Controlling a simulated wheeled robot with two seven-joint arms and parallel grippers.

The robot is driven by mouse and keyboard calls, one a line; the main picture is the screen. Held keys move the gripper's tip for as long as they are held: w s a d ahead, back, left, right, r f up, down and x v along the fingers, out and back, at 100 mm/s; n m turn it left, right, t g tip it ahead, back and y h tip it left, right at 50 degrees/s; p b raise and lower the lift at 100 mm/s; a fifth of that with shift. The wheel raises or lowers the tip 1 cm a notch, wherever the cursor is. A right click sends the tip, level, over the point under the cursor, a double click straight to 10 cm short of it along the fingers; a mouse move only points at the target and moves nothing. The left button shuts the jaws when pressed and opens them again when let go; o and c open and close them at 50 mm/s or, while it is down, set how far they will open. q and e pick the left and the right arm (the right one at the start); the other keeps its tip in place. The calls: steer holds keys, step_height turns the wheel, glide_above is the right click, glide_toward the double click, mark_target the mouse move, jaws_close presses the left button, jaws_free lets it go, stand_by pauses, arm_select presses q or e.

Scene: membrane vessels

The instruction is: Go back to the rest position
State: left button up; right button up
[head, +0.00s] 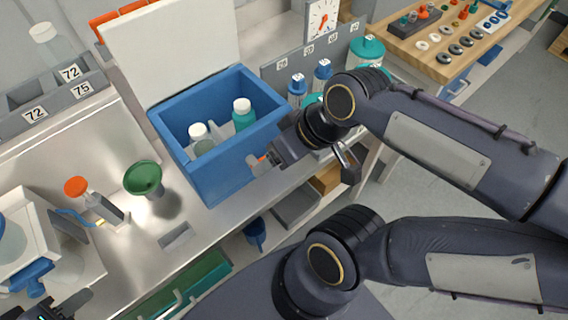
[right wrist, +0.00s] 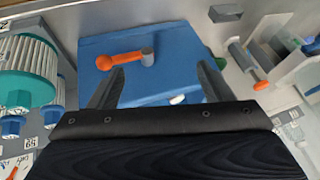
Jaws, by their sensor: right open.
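My right gripper (right wrist: 163,82) is open, with two dark fingers apart in the right wrist view. Nothing is between its fingertips that I can see as gripped. It faces the side of a blue box (right wrist: 180,50), where an orange and grey latch (right wrist: 125,60) sits. In the head view the right gripper (head: 272,157) is at the right front wall of the blue box (head: 215,185); whether it touches cannot be told. My left gripper (head: 62,306) shows only partly at the bottom left edge, its jaws unclear.
The box's white lid (head: 170,45) stands open; two capped bottles (head: 243,115) are inside. Blue-capped vessels (head: 322,75) stand behind my right arm. A wooden board (head: 440,60) is farther right.

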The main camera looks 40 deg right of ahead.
steer(key=s+m, duration=0.1)
steer(key=f+m, duration=0.1)
steer(key=m, duration=0.1)
steer(key=shift+s+a+f+t, duration=0.2)
steer(key=shift+s+f+t, duration=0.05)
steer(key=shift+s+t, duration=0.15)
stand_by(0.9)
